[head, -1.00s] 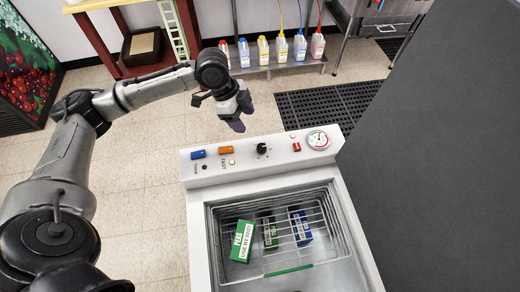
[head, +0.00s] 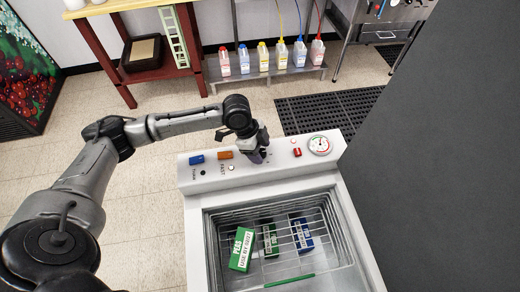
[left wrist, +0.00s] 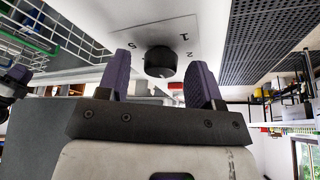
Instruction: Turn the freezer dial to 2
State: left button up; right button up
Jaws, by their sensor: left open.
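The freezer dial (left wrist: 160,62) is a round black knob on the freezer's white panel, with the printed marks 1, 2 and S around it in the left wrist view. In the head view it is hidden behind my left gripper (head: 257,157). In the left wrist view my left gripper (left wrist: 160,70) is open, one purple finger on each side of the dial, with a gap showing on both sides. I cannot tell how deep the fingers reach over it. The dial's setting is not clear.
The chest freezer (head: 196,240) holds a wire basket with green and blue boxes. Its panel carries a blue switch (head: 196,159), an orange switch (head: 225,155) and a gauge (head: 319,145). A dark grey surface (head: 440,160) fills the right side.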

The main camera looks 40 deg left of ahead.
pick_arm(q)
jog(key=shift+f, duration=0.1)
jog(key=shift+c, duration=0.7)
jog(key=c, duration=0.8)
jog(key=shift+o, duration=0.2)
jog(key=shift+r+p, duration=0.2)
jog(key=shift+p, duration=0.4)
jog(key=n+t+y+p, duration=0.1)
jog(key=n+p, duration=0.2)
jog(key=p, duration=0.3)
jog(key=n+p, duration=0.3)
jog(key=p, duration=0.3)
jog(key=n+t+y+p, duration=0.1)
jog(key=n+p, duration=0.2)
jog(key=p, duration=0.3)
jog(key=shift+s+d+r+t+y, duration=0.15)
jog(key=shift+d+t+y, duration=0.1)
jog(key=shift+t+y, duration=0.05)
jog(key=shift+n+p, duration=0.9)
jog(key=shift+p, duration=0.15)
jog(key=shift+f+n+y+p, duration=0.25)
jog(key=shift+n+y+p, duration=0.05)
jog(key=shift+p, duration=0.05)
